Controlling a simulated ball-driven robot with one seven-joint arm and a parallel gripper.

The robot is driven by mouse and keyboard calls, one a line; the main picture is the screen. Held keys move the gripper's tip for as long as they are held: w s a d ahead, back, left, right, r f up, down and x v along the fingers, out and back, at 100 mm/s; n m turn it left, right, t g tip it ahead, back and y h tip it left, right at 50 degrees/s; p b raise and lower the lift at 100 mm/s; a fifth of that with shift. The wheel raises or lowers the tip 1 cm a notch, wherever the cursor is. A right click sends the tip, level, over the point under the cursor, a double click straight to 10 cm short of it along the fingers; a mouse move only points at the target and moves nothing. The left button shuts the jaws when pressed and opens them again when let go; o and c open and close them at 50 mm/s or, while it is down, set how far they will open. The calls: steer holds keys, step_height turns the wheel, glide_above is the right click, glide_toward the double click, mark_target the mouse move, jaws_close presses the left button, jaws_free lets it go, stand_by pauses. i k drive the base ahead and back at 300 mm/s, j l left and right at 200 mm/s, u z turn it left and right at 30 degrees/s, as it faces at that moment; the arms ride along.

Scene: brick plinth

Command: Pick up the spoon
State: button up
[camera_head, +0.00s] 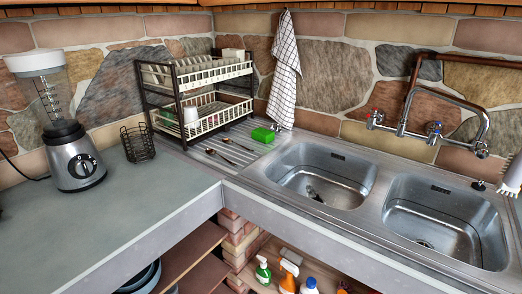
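Two slim metal utensils lie on the ribbed steel drainboard left of the sinks. The nearer utensil (221,157) and the farther utensil (238,145) lie apart, roughly parallel. They are too small to tell which is the spoon. A small dark-and-shiny item (314,193) lies at the bottom of the left sink basin (345,181); I cannot tell what it is. My gripper is not clearly in view.
A two-tier dish rack (215,114) stands behind the utensils, a green sponge (263,135) right of them. A wire basket (138,143) and blender (72,150) stand left. A faucet (402,125) rises behind the sinks. A white object (512,176) is cut off at right. The left counter front is clear.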

mark_target(211, 152)
steer(key=i+j+z, duration=0.3)
steer(key=j+z, duration=0.3)
steer(key=i+j+z, duration=0.15)
steer(key=j+z, duration=0.2)
